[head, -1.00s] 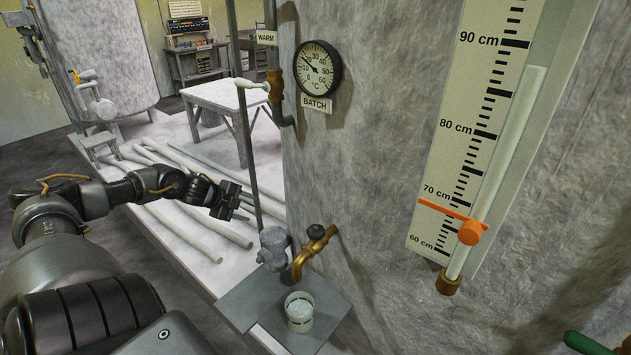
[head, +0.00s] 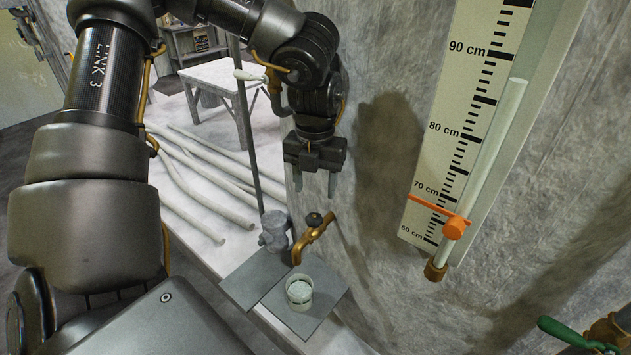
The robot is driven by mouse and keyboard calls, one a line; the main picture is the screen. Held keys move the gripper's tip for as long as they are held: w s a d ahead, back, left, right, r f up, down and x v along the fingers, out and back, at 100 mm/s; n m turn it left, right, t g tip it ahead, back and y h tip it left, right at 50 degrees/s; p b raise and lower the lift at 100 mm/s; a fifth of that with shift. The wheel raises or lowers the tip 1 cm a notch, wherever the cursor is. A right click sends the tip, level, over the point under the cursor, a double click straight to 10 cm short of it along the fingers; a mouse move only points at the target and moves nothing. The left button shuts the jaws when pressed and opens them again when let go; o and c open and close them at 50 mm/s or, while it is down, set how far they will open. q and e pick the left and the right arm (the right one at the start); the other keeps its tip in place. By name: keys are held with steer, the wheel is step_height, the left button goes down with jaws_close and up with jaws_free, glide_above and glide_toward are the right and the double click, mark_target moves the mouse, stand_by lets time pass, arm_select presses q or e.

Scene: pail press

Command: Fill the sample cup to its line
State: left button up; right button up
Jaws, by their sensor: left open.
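The sample cup (head: 299,291) is a small pale cup. It stands upright on a grey plate below the brass tap (head: 311,238). Something whitish shows inside it, but its level and the fill line are too small to tell. The tap has a dark knob (head: 314,219) on top and comes out of the large grey vessel. My left gripper (head: 314,183) points down with its two fingers apart and empty. In the picture it is just above the tap knob, apart from it. My right gripper is not in view.
A grey metal jug-like fitting (head: 274,232) stands left of the tap. A level scale (head: 468,125) with a glass tube and orange marker (head: 453,227) is at right. A green lever (head: 562,331) is at lower right. Pale pipes (head: 208,180) lie on the left platform.

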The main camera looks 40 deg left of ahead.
mark_target(314, 215)
arm_select(q)
steer(key=shift+a+f, duration=0.2)
steer(key=shift+f, duration=0.05)
steer(key=shift+s+f+b, duration=0.1)
steer(key=shift+f+b, duration=0.2)
steer(key=shift+f, duration=0.1)
step_height(314, 215, down, 8)
steer(key=shift+f+b, duration=0.1)
steer(key=shift+b, duration=1.15)
steer(key=shift+r, duration=0.2)
steer(key=shift+c, duration=1.2)
steer(key=c, duration=0.3)
